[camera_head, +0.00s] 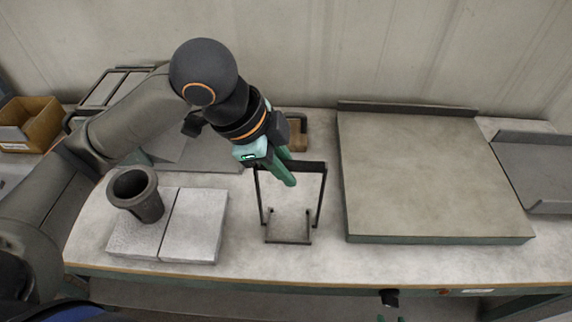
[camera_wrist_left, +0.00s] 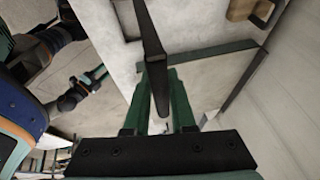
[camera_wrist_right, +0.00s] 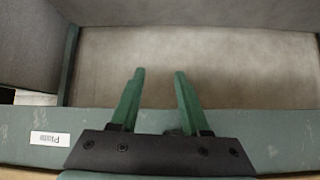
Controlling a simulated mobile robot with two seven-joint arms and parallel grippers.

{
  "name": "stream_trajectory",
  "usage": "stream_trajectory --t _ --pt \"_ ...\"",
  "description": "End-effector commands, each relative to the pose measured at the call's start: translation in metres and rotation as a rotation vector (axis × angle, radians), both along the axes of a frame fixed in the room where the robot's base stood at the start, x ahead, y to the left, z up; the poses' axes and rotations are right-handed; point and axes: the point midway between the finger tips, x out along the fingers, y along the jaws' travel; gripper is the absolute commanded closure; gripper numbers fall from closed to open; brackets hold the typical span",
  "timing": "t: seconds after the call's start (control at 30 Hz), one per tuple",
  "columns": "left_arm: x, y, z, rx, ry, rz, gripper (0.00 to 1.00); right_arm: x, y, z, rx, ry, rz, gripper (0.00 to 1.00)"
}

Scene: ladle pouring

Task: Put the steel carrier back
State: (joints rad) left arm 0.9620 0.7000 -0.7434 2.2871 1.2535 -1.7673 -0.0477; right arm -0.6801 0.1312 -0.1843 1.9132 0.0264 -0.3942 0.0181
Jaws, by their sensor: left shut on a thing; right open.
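The steel carrier (camera_head: 322,198) is a dark open frame with a top bar, two side legs and a low base. It is upright over the middle of the bench, left of the large raised plate. My left gripper (camera_head: 290,180) is shut on its top bar. In the left wrist view the carrier's dark bar (camera_wrist_left: 150,50) runs between the fingers (camera_wrist_left: 158,88). I cannot tell whether its base touches the bench. My right gripper (camera_wrist_right: 160,85) is open and empty in the right wrist view, facing a green edge with a white label. Its fingers also show in the left wrist view (camera_wrist_left: 97,80).
A dark grey crucible (camera_head: 137,194) stands on two pale blocks (camera_head: 194,225) at left. The raised plate (camera_head: 425,175) has a back lip. A wooden block (camera_head: 297,134) lies behind the carrier; a cardboard box (camera_head: 32,124) is far left. Bare bench (camera_head: 290,262) lies in front of the carrier.

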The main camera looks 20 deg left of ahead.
Motion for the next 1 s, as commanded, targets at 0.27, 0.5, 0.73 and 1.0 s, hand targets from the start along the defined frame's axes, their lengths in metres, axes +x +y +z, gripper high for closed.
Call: stream_trajectory --t 0.27,0.5,0.73,1.0 --pt "0.0 0.0 -0.003 0.0 0.0 0.0 0.74 0.001 0.0 0.001 0.0 -0.002 0.0 0.54" --pt "0.0 0.0 -0.002 -0.001 0.0 0.0 0.47 0.001 0.0 0.001 0.0 -0.002 0.0 0.54" --pt "0.0 0.0 -0.002 -0.001 0.0 0.0 0.47 0.001 0.0 0.001 0.001 -0.003 0.0 0.54" --pt "-0.006 0.008 0.027 -0.001 -0.005 0.002 0.47 0.001 0.0 0.008 0.001 -0.003 0.0 0.54"
